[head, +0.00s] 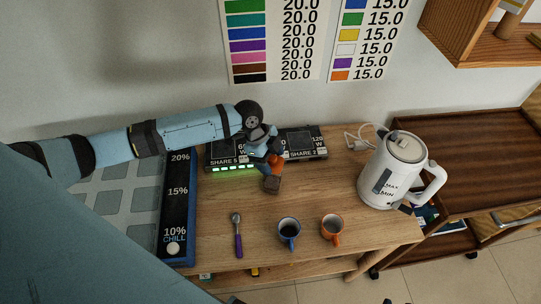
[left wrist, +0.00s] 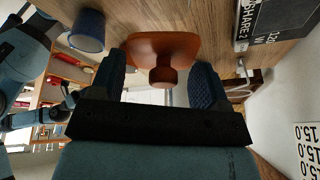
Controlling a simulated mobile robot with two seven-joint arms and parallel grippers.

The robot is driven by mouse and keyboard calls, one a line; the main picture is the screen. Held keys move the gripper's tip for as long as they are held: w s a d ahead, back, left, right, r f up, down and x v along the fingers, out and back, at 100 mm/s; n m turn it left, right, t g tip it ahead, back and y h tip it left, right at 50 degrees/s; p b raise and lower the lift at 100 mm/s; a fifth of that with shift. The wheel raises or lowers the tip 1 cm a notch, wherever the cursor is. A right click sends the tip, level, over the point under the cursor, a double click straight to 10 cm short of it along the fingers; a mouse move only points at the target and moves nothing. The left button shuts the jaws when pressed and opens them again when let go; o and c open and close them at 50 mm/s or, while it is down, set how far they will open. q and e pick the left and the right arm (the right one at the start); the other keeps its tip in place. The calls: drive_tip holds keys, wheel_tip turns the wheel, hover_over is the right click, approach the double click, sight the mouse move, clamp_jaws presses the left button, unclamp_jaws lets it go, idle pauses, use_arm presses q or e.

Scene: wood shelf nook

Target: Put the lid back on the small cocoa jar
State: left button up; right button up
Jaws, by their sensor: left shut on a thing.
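My left gripper (head: 268,165) is shut on an orange-brown lid (left wrist: 160,47) over the wooden bench. In the left wrist view the lid shows between the two dark blue fingers, its round knob towards the camera. In the head view an orange part of it (head: 277,161) shows beside the fingers. Whether lid and jar touch is hidden. My right gripper is not seen.
A blue mug (head: 289,230), an orange mug (head: 332,228) and a purple-handled spoon (head: 238,238) are in front. A white kettle (head: 398,170) stands right. A dark SHARE panel (head: 305,143) lies behind the gripper; a CHILL panel (head: 177,205) is left. Bare wood lies between.

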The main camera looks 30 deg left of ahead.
sight(271, 165)
use_arm(q)
wheel_tip(271, 165, down, 3)
drive_tip(key=shift+f+b, duration=0.1)
drive_tip(key=shift+b, duration=1.15)
drive_tip(key=shift+f+b, duration=0.3)
drive_tip(key=shift+f, duration=0.7)
drive_tip(key=shift+r+p, duration=0.1)
drive_tip(key=shift+p, duration=0.4)
drive_tip(key=shift+f, duration=0.2)
drive_tip(key=shift+p, duration=0.55)
idle(0.3)
idle(0.4)
drive_tip(key=o, duration=1.1)
